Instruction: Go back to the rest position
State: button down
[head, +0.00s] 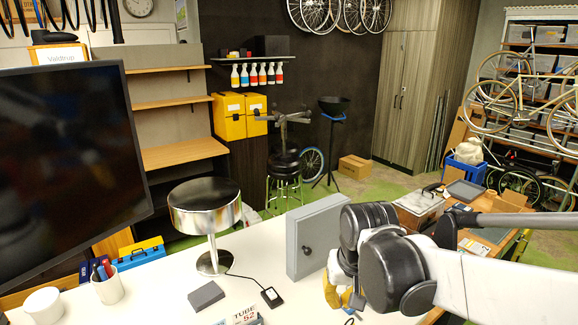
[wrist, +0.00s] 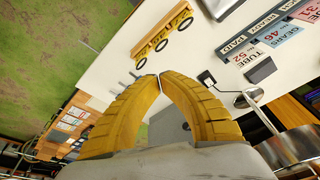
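My gripper (wrist: 160,78) has two yellow, ribbed fingers whose tips meet in the wrist view, with nothing clearly held between them. In the head view, my gripper (head: 337,292) is low over the white table (head: 150,297), just right of a grey box (head: 312,240). My black arm joints hide part of it there. In the wrist view, a grey surface, apparently the box (wrist: 172,125), shows between the fingers. I cannot tell whether the gripper touches anything.
A lamp (head: 205,205), a small black block (head: 271,297) with a cable and a dark grey block (head: 206,296) stand on the table. A monitor (head: 70,160) fills the left. A yellow object with black rings (wrist: 162,35) and label plates (wrist: 262,35) lie beyond the fingertips.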

jog(key=s+d+r+t, duration=0.4)
jog(key=s+d, duration=0.4)
jog(key=s, duration=0.4)
notch_tip(320, 180, down, 26)
jog(key=b, duration=2.5)
jog(key=shift+r+h, duration=0.25)
jog(key=shift+h, duration=0.05)
jog(key=shift+r, duration=0.2)
